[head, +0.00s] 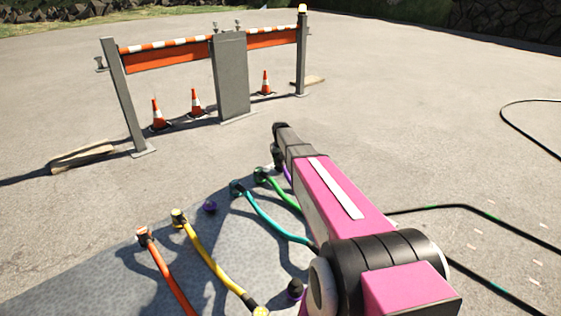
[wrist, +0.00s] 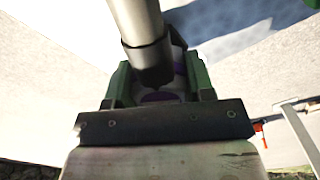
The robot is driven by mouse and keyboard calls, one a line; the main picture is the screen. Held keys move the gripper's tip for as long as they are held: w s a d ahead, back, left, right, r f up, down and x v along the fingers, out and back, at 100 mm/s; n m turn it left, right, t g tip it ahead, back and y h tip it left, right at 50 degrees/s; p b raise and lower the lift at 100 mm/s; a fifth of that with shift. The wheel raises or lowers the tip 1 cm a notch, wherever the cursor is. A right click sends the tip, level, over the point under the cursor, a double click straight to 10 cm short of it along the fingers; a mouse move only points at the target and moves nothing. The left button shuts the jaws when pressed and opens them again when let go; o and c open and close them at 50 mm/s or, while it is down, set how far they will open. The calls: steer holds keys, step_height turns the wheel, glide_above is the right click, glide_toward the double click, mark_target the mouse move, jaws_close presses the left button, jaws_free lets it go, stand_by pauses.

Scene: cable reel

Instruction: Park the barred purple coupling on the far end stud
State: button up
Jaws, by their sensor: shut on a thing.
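My gripper (wrist: 160,88) shows in the wrist view with its two green fingers closed on a piece with purple parts (wrist: 179,68), which I take for the purple coupling. A pale grey cylinder with a dark end covers much of it, so its bars cannot be made out. In the head view my gripper (head: 277,155) is partly hidden by my pink arm, low over the grey mat; a bit of purple (head: 287,176) shows just below it. A stud (head: 100,64) sticks out of the left post of the barrier. Two small studs (head: 215,28) stand atop the middle panel.
Orange (head: 170,280), yellow (head: 208,262), teal (head: 262,220) and green (head: 283,194) hoses lie on the mat (head: 95,285). A purple piece (head: 210,207) sits between them. Traffic cones (head: 196,102) stand under the striped barrier. Black cable lies at right. Pavement before the barrier is clear.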

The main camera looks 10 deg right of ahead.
steer(key=shift+f, duration=0.5)
steer(key=o, duration=1.1)
steer(key=shift+r, duration=0.1)
step_height(320, 180, up, 11)
steer(key=shift+f, duration=0.15)
